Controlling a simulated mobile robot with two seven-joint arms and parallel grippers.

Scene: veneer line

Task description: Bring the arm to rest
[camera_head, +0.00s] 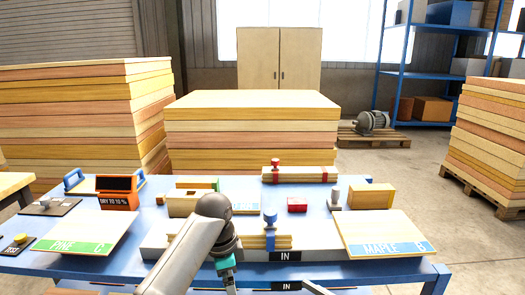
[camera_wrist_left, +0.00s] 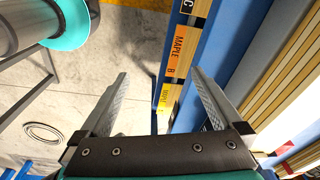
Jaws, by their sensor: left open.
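My left arm rises from the bottom of the head view and bends down at a grey elbow or wrist joint in front of the blue table (camera_head: 350,270). Its teal ring shows there, but the fingers are mostly cut off below. In the left wrist view my left gripper (camera_wrist_left: 160,74) is open and points down past the table's front edge. Nothing is between its fingers; concrete floor and a labelled edge, with an orange MAPLE B label (camera_wrist_left: 178,50), lie beyond them.
Open floor lies to the right.

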